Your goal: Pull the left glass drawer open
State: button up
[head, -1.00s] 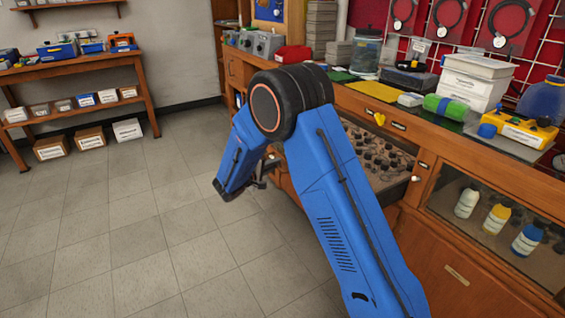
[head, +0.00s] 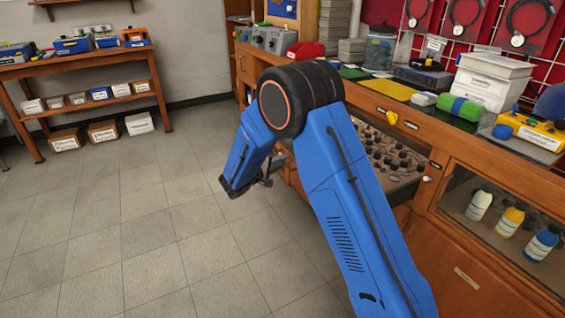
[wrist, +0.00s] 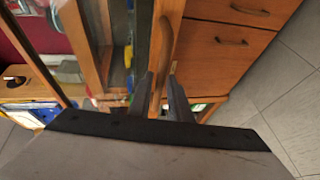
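The left glass drawer (head: 385,158) is in the wooden bench, with several dark knobs showing behind its glass. My arm covers its left part in the head view. My gripper (head: 265,172) is at the left of the bench in the head view, its fingers small and partly hidden. In the wrist view, the two dark fingers of my gripper (wrist: 161,72) straddle a curved handle (wrist: 165,42) on a narrow wooden front. A gap shows between the fingers. I cannot tell whether they touch the handle.
A glass-fronted compartment with bottles (head: 510,221) is at the right of the bench. Boxes and tools crowd the bench top. A wooden shelf table (head: 85,65) stands at the back left. The tiled floor (head: 130,230) between is clear.

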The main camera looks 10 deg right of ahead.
jog(key=v, duration=1.6)
jog(key=shift+s+a+r, duration=0.15)
jog(key=shift+s+a, duration=0.05)
jog(key=shift+a, duration=0.05)
